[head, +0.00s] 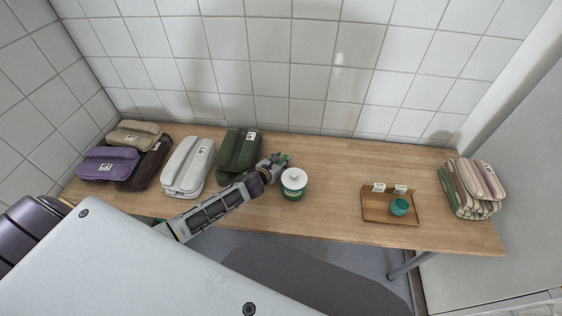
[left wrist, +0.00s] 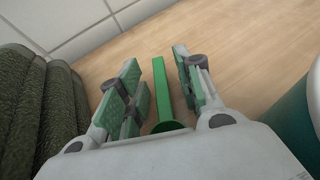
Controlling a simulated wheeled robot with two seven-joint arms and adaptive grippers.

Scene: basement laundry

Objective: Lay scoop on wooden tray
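The green scoop (left wrist: 164,95) lies on the wooden table in the left wrist view, its long handle between the fingers of my left gripper (left wrist: 162,88). The fingers are open, with a narrow gap on each side of the handle. In the head view my left gripper (head: 277,163) is low over the table, between the dark green folded cloth and the white-lidded jar; the scoop is too small to make out there. The wooden tray (head: 376,210) is to the right on the table, holding a small teal pot (head: 399,206) and two white cards. My right gripper is not in view.
A teal jar with a white lid (head: 294,180) stands just right of my left gripper. Dark green (head: 239,150), white (head: 188,166) and purple (head: 107,163) folded cloths lie left. Striped cloths (head: 470,188) are stacked right. Table is clear between jar and tray.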

